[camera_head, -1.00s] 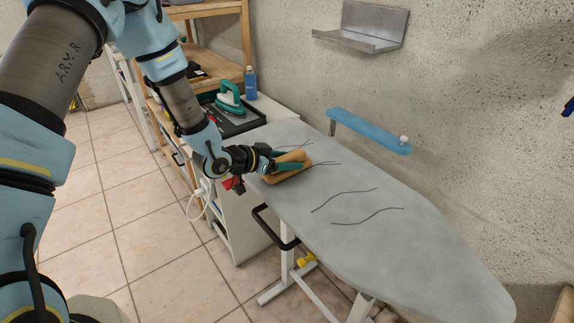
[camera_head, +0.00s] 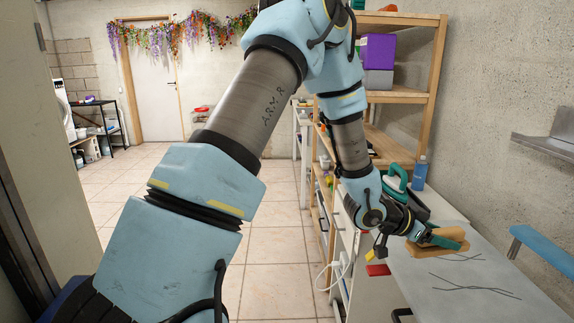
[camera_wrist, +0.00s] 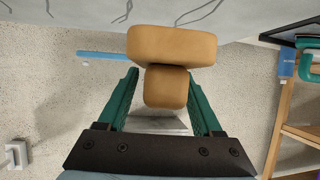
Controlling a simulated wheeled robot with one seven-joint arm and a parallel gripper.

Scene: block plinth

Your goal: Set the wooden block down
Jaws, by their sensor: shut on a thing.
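My gripper (camera_head: 443,240) is shut on the narrower part. In the wrist view the green fingers (camera_wrist: 163,90) lie on either side of it, and the wide part of the block (camera_wrist: 172,45) lies beyond the fingertips toward the grey board cover (camera_wrist: 232,18). I cannot tell whether its underside touches the board.
A green and white iron (camera_head: 396,180) sits on a dark tray beyond the board, beside a blue bottle (camera_head: 420,172). Wooden shelves (camera_head: 400,100) stand behind. A blue sleeve board (camera_head: 545,255) and a metal wall shelf (camera_head: 550,145) are at right. The board has dark wavy lines and free surface.

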